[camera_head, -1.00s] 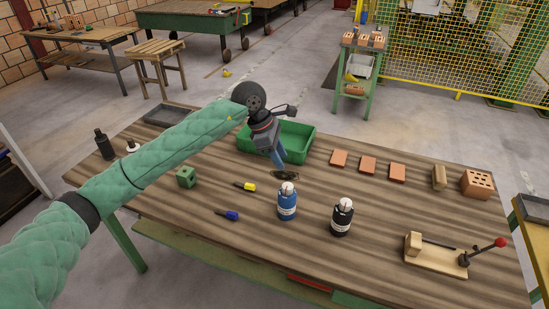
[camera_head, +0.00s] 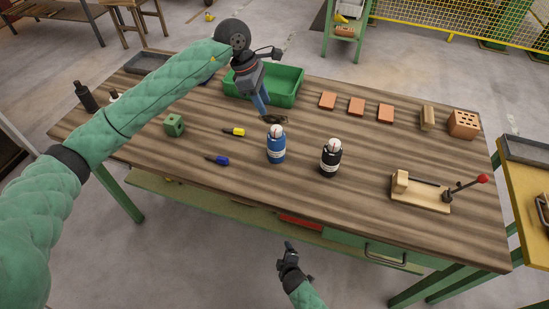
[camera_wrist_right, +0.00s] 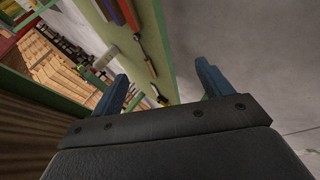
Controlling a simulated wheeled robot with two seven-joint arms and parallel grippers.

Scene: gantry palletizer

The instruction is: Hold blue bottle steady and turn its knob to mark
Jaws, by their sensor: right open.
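The blue bottle (camera_head: 276,150) stands upright on the wooden table, with a white knob (camera_head: 276,131) on top that bears a red mark. A black bottle (camera_head: 330,161) with a similar white knob stands to its right. My left gripper (camera_head: 264,112) points down just behind and left of the blue bottle, apart from it; whether its fingers are open cannot be made out. My right gripper (camera_head: 289,247) is low in front of the table edge, away from both bottles. In the right wrist view its blue fingers (camera_wrist_right: 165,92) are spread with nothing between them.
A green bin (camera_head: 290,99) stands behind the left gripper. Yellow (camera_head: 234,132) and blue (camera_head: 217,160) screwdrivers and a green block (camera_head: 174,125) lie left. Brick tiles (camera_head: 356,107) lie back right; a wooden lever fixture (camera_head: 422,194) sits at right front.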

